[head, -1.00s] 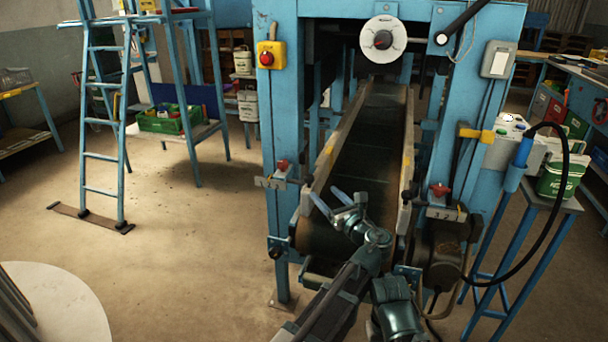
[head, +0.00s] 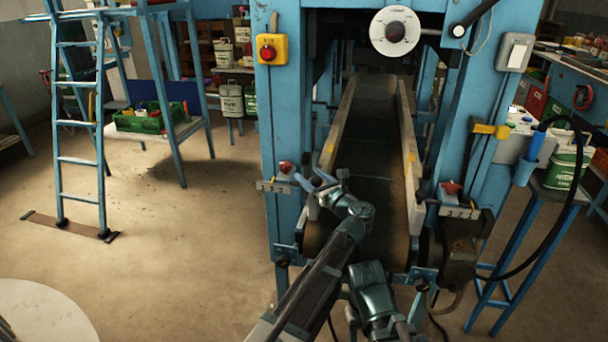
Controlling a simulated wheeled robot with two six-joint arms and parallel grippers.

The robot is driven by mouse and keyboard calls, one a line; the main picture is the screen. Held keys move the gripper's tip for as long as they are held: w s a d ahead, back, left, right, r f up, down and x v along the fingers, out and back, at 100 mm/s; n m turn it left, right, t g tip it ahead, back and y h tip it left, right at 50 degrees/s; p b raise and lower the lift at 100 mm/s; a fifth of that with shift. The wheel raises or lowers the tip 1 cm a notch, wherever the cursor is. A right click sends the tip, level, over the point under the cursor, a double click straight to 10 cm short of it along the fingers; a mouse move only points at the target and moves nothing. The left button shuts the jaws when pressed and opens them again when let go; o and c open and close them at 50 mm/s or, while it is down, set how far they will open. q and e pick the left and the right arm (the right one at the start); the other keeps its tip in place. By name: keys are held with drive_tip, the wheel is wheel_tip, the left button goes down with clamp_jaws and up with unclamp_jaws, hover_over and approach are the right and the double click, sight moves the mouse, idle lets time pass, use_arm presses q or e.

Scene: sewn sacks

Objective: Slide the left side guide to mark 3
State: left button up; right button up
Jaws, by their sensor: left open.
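The left side guide (head: 335,125) is a long pale rail with a yellow patch, running along the left edge of the dark conveyor belt (head: 368,150). At its near end a red knob (head: 286,167) sits above a small numbered scale plate (head: 272,187) on the blue frame. My left gripper (head: 311,179) is open, its blue fingers spread at the near end of the left guide, just right of the red knob. I cannot tell whether it touches the guide. The fingers and wrist hide part of the guide's near end.
The right side guide (head: 409,150) lines the belt's other edge, with its own red knob (head: 450,188) and scale plate (head: 458,211). Blue posts flank the belt. A stand with a green-and-white can (head: 563,165) and black hose is at right. Open floor lies left.

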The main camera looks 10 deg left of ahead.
use_arm(q)
drive_tip(key=shift+c, duration=0.2)
clamp_jaws()
idle(1.2)
